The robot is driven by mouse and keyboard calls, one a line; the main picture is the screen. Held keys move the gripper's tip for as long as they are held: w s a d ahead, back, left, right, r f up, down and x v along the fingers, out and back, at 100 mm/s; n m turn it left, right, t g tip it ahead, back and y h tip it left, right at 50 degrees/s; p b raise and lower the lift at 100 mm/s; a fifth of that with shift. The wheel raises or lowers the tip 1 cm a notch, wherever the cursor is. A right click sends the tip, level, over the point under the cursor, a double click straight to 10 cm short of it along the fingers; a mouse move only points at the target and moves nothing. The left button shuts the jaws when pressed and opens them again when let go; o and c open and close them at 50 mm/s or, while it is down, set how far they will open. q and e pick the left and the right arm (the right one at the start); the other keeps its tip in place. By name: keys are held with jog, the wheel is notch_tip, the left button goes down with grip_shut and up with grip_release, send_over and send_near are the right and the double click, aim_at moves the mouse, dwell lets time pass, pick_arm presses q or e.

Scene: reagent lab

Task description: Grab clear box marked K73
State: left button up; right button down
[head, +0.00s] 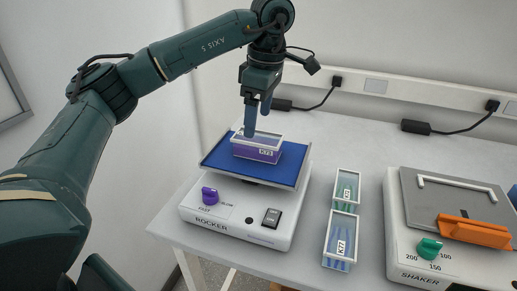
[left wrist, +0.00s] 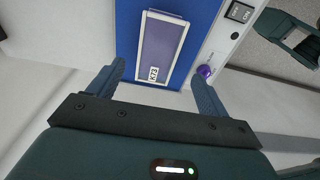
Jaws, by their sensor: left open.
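A clear box with purple contents (head: 258,148) sits on the blue platform of the rocker. Its white end label looks like K73 (head: 265,153). In the left wrist view the box (left wrist: 160,45) lies lengthwise ahead of the fingers, its label at the near end. My left gripper (head: 257,120) is open, pointing down above the box, with one fingertip close to or overlapping its far rim; I cannot tell if they touch. In the left wrist view the open fingers (left wrist: 158,75) stand either side of the box's near end. My right gripper is not visible.
The rocker (head: 235,232) has a purple knob and a black switch. Two clear boxes stand right of it: one with green contents (head: 345,204), one with blue tubes (head: 327,245). A shaker (head: 397,225) with an orange clamp bar stands further right.

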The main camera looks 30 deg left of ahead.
aim_at(258, 136)
pick_arm(q)
jog(key=shift+w+a+f+p, duration=0.1)
jog(key=shift+a+f+p, duration=0.1)
jog(key=shift+f, duration=1.4)
jog(key=shift+w+a+f+p, duration=0.1)
jog(key=shift+f+p, duration=0.05)
jog(key=shift+f, duration=1.4)
jog(key=c, duration=1.3)
